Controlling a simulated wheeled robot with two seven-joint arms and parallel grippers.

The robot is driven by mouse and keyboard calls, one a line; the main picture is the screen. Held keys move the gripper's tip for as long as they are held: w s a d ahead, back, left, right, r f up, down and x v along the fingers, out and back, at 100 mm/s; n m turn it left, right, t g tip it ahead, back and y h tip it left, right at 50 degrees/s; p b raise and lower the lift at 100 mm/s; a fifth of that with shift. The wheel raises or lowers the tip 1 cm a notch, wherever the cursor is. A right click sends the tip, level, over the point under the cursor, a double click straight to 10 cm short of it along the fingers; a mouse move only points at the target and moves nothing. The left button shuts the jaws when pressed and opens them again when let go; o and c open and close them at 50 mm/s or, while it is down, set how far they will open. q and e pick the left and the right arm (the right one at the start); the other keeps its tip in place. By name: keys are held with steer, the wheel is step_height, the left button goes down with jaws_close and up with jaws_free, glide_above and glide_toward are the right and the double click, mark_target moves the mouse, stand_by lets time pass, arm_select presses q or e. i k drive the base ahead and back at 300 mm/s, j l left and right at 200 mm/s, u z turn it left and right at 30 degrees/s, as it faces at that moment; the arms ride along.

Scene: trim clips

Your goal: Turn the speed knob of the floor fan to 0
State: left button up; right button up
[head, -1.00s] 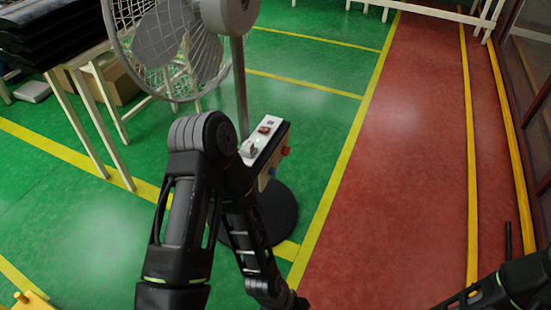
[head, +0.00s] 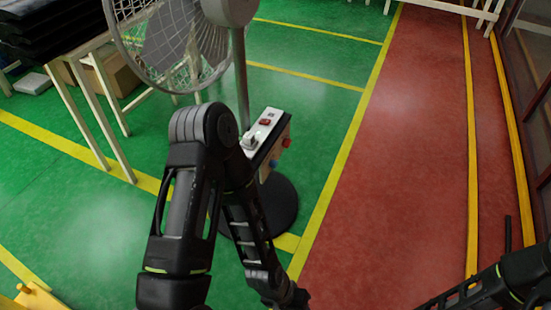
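The floor fan has a caged grey head (head: 175,45) at the top left, a thin post (head: 240,85) and a round dark base (head: 284,203). Its control box carries a white top panel (head: 262,131) with a pale knob (head: 249,142), a red switch (head: 265,122) and a small dark window. The knob's setting is too small to read. My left arm rises in front of the box, bends at the elbow just left of the knob, and runs down to the bottom edge; its gripper is out of view. My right arm shows only at the bottom right, without its gripper.
An orange-red button (head: 287,143) and a blue one (head: 273,163) sit on the box's side. A pale-legged table (head: 114,147) with dark stacked items stands at the left. A yellow object (head: 38,297) is at the bottom left. The red walkway (head: 400,150) is clear.

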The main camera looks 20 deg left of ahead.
mark_target(274, 163)
steer(key=z, duration=1.25)
steer(key=k+j, duration=0.1)
steer(key=j, duration=1)
steer(key=k+j, duration=0.1)
steer(key=j, duration=0.95)
